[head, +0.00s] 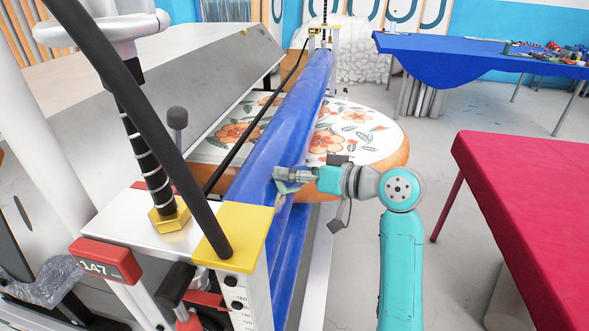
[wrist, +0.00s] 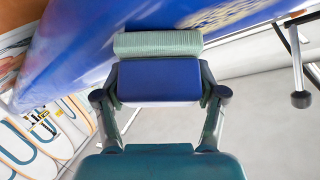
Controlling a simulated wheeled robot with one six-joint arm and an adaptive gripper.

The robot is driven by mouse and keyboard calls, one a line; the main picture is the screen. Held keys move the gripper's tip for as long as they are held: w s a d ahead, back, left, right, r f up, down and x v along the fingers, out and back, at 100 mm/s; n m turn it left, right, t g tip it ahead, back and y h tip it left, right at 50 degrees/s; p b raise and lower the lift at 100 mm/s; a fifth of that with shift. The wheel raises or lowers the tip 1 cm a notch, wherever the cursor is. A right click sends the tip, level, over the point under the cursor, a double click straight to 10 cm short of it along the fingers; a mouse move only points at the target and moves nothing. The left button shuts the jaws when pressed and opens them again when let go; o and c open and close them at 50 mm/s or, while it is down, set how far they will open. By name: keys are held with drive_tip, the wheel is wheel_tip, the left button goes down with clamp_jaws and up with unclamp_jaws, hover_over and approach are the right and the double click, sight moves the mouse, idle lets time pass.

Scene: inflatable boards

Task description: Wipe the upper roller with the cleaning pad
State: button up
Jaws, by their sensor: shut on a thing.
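The upper roller (head: 265,145) is a long blue cylinder running from the yellow-capped near end frame to the far frame. My gripper (head: 290,180) is at its right side, towards the near end. In the wrist view my gripper (wrist: 158,82) is shut on the cleaning pad, which has a blue block (wrist: 158,78) and a pale green ribbed face (wrist: 158,43). The ribbed face is against or very close to the blue roller surface (wrist: 75,45); contact is not certain. A pale yellowish patch (wrist: 232,12) shows on the blue surface, right of the pad. In the head view the pad is mostly hidden.
A second blue roller (head: 290,250) lies below. The yellow-topped end frame (head: 240,235) stands close on the near side. A floral-printed board (head: 350,135) lies behind my gripper. A red table (head: 535,190) stands right, a blue table (head: 480,58) farther back. Grey floor lies between.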

sight(296, 184)
drive_tip(key=shift+s, duration=0.15)
drive_tip(key=shift+s+a+f, duration=0.1)
drive_tip(key=shift+s+a, duration=0.1)
drive_tip(key=shift+s, duration=0.6)
drive_tip(key=shift+s+a, duration=0.15)
drive_tip(key=shift+s, duration=0.6)
drive_tip(key=shift+s+a, duration=0.25)
drive_tip(key=shift+s, duration=1.3)
drive_tip(key=shift+s+a, duration=0.2)
drive_tip(key=shift+s, duration=1.35)
drive_tip(key=shift+d, duration=0.1)
drive_tip(key=shift+s+d+r, duration=0.2)
drive_tip(key=shift+d+r, duration=0.8)
drive_tip(key=shift+d, duration=0.1)
drive_tip(key=shift+s+d+r, duration=0.15)
drive_tip(key=shift+d+r, duration=0.85)
drive_tip(key=shift+d, duration=0.1)
drive_tip(key=shift+d+r, duration=0.1)
drive_tip(key=shift+s+d+r, duration=0.15)
drive_tip(key=shift+d+r, duration=0.75)
drive_tip(key=shift+d, duration=0.1)
